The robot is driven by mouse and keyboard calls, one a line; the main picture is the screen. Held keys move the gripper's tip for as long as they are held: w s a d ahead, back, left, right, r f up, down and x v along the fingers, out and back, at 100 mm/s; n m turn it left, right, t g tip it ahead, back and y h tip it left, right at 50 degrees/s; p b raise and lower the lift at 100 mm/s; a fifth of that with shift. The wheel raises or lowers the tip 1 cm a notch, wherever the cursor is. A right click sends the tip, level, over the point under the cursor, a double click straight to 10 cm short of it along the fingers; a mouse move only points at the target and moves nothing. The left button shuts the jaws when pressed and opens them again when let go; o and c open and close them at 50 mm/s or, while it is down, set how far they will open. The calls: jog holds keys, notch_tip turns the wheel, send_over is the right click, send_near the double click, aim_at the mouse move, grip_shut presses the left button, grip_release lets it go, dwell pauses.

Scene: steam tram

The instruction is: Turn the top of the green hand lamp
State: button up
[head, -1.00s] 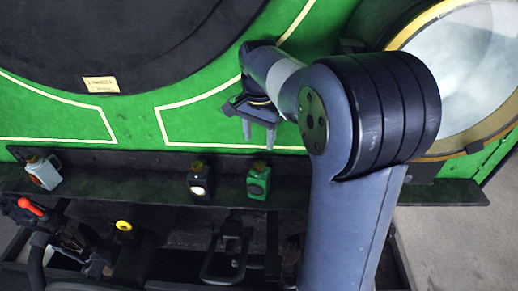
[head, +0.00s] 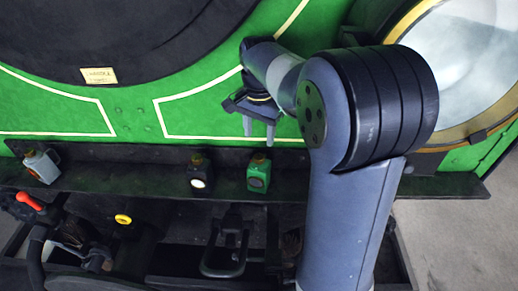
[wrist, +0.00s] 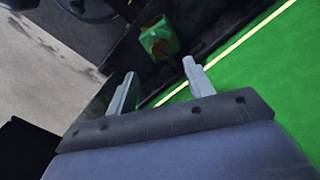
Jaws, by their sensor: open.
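The green hand lamp (head: 259,172) stands on a dark shelf, with a small brass-coloured top (head: 259,157) and a dark round lens on its front. My gripper (head: 258,138) is open and empty above the lamp in the head view, fingers pointing towards it and apart from it. In the wrist view the lamp (wrist: 158,40) shows beyond the gripper (wrist: 162,75), its orange-brown top facing the camera. The lamp lies ahead of the gap between the two fingers.
A black lamp with a white lens (head: 200,173) stands left of the green one on the dark shelf (head: 125,172). A grey can (head: 41,165) is at the shelf's far left. A red-tipped lever (head: 30,201) and a yellow knob (head: 123,219) are below. A green panel rises behind.

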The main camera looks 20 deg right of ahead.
aim_at(259, 157)
notch_tip(259, 157, down, 8)
jog(key=shift+r, duration=0.2)
jog(key=shift+c, duration=0.2)
jog(key=c, duration=0.9)
